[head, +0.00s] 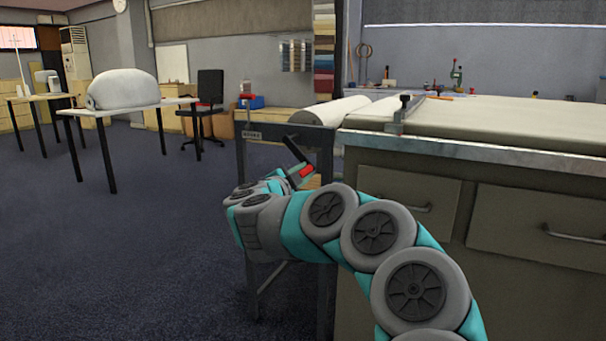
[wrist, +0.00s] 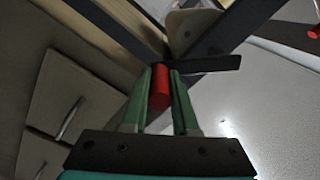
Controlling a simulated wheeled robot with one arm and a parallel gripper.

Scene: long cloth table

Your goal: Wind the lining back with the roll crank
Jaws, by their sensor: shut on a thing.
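The crank's red handle (wrist: 159,88) sits between the two green fingers of my gripper (wrist: 158,78) in the wrist view, and the gripper is shut on it. The red handle also shows in the head view (head: 306,171), beyond my arm. The crank's dark arm (wrist: 210,63) crosses just past the fingertips; in the head view it (head: 296,151) slants up and left from the handle. The pale lining roll (head: 329,111) lies on the dark stand (head: 266,131) at the table's end. My wrist hides part of the stand; the crank's pivot is not clear.
The long table (head: 480,115) with a pale cloth top and drawers (head: 530,225) stands close on the right. A metal bar with a clamp (head: 402,112) crosses its near end. Open carpeted floor lies left, with white tables (head: 130,107) and a chair (head: 205,100) further back.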

